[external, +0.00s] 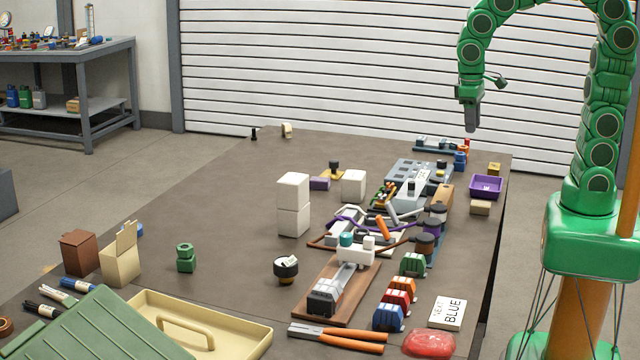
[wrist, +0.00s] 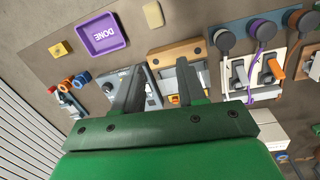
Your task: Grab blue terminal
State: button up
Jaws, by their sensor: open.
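The blue terminal (external: 388,318) is a ribbed blue block with pale marks, at the front right of the table, in line with the orange-red terminal (external: 401,290) and the green terminal (external: 413,264). I cannot make out this blue terminal in the wrist view. My gripper (external: 470,127) hangs high over the far end of the table, well away from the blue terminal. In the wrist view my gripper (wrist: 160,82) has its two fingers spread, with nothing between them.
A card reading BLUE (external: 446,313), a red translucent lump (external: 429,344) and orange-handled pliers (external: 337,338) lie near the terminals. A device on a wooden board (external: 345,293) stands left of them. A purple DONE tray (wrist: 103,35) sits at the far right edge (external: 486,187).

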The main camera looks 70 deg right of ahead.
jog(key=w+a+f+t+h, duration=0.1)
jog(key=w+a+f+t, duration=0.1)
jog(key=w+a, duration=1)
jog(key=n+t+y, duration=0.2)
jog(key=t, duration=0.1)
send_over(391, 307)
jog(key=s, duration=0.2)
notch_tip(391, 307, down, 15)
jog(key=shift+d+f, duration=0.1)
jog(key=shift+f, duration=0.05)
jog(key=shift+x, duration=3.8)
jog(key=shift+s+t, duration=0.1)
jog(key=shift+t, duration=0.2)
jog(key=c, duration=0.7)
